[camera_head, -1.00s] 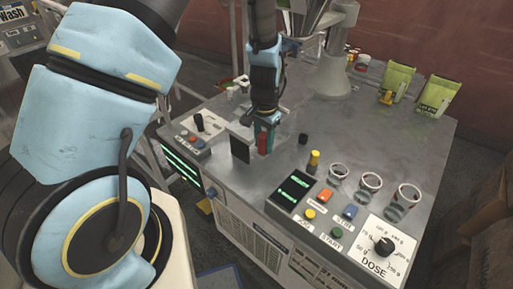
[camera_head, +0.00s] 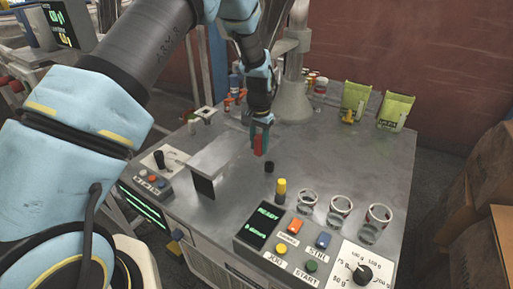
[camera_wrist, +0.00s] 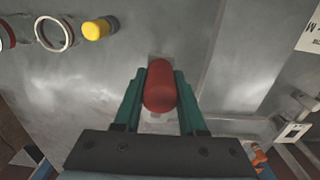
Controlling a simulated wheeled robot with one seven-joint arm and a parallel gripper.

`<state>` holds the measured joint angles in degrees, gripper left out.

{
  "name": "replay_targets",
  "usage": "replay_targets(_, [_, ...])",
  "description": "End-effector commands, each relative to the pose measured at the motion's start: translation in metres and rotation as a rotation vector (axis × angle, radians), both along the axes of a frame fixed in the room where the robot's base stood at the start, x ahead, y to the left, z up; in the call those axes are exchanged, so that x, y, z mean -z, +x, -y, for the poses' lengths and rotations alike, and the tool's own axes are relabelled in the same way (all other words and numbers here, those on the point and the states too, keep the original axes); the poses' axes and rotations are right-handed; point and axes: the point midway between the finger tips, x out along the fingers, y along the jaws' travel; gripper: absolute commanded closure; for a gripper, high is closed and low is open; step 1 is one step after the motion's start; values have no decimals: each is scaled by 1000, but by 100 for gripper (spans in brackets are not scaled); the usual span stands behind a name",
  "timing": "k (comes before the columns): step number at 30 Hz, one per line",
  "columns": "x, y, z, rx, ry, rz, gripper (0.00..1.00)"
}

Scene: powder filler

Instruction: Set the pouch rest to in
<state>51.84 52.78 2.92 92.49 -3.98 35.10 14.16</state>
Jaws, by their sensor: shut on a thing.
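A red handle (camera_head: 258,145) stands on the grey machine top, behind a raised grey plate with a dark front face (camera_head: 203,187). My gripper (camera_head: 260,134) points down and is shut on the red handle. In the wrist view, the teal fingers lie on both sides of the red handle (camera_wrist: 160,88). I cannot tell for certain which part is the pouch rest; no label for it is legible. The handle's base is largely hidden.
Several glass jars (camera_head: 340,209) line the right side, behind the control panel (camera_head: 262,222) and dose dial (camera_head: 365,272). Green pouches (camera_head: 355,101) stand at the back.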

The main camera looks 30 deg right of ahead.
Motion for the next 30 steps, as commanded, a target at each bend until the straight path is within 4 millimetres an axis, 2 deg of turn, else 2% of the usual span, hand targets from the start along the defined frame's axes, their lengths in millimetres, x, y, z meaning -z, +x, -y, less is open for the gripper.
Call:
replay_targets(11, [-2,3,6,0,-14,9,100])
replay_targets(12, [-2,3,6,0,-14,10,56])
replay_targets(18, [-2,2,4,0,-9,6,34])
replay_targets(20, [-1,2,4,0,-8,6,30])
replay_targets(30, [-7,2,3,0,-7,5,30])
